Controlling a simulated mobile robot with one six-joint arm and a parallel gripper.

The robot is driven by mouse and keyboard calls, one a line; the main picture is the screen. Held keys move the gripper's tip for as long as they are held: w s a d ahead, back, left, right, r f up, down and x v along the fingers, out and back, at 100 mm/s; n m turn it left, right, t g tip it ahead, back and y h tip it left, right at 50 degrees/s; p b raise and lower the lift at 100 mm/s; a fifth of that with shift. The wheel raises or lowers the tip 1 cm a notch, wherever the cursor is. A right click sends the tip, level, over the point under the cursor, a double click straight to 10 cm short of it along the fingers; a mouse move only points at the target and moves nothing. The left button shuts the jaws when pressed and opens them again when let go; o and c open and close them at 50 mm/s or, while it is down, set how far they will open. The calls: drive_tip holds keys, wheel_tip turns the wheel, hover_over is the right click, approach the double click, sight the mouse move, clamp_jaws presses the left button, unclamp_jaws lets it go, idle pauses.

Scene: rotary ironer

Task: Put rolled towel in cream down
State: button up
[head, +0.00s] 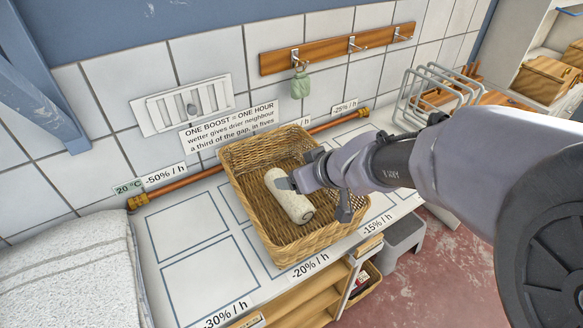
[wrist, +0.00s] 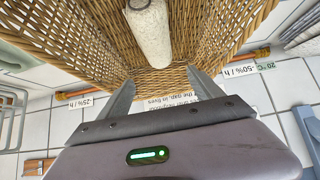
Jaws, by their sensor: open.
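The rolled cream towel (head: 290,198) lies inside a wicker basket (head: 243,207) on the white counter. It also shows in the wrist view (wrist: 150,36) at the top, beyond my fingertips. My gripper (head: 316,194) is over the basket, close to the towel, with its jaws apart. In the wrist view the two fingers (wrist: 165,90) are spread and nothing sits between them. Part of the towel is behind a finger in the head view, so I cannot tell whether that finger touches it.
The white counter (head: 155,233) has outlined rectangles and percentage labels, clear left of the basket. A copper pipe (head: 190,181) runs behind it. A wire rack (head: 432,92) stands at right. White folded cloth (head: 75,262) lies at left. A grey stool (head: 402,238) is below.

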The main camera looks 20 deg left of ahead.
drive_tip(key=s+d+r+m, duration=0.5)
drive_tip(key=s+d+r, duration=0.3)
drive_tip(key=d+r, duration=0.15)
drive_tip(key=s+d+f+m+h, duration=0.2)
drive_tip(key=s+d+m+h, duration=0.2)
drive_tip(key=s+d+m, duration=0.5)
drive_tip(key=s+d+p, duration=0.1)
drive_tip(key=s+d, duration=0.3)
drive_tip(key=d, duration=0.1)
drive_tip(key=shift+s+h, duration=0.15)
drive_tip(key=shift+h, duration=0.25)
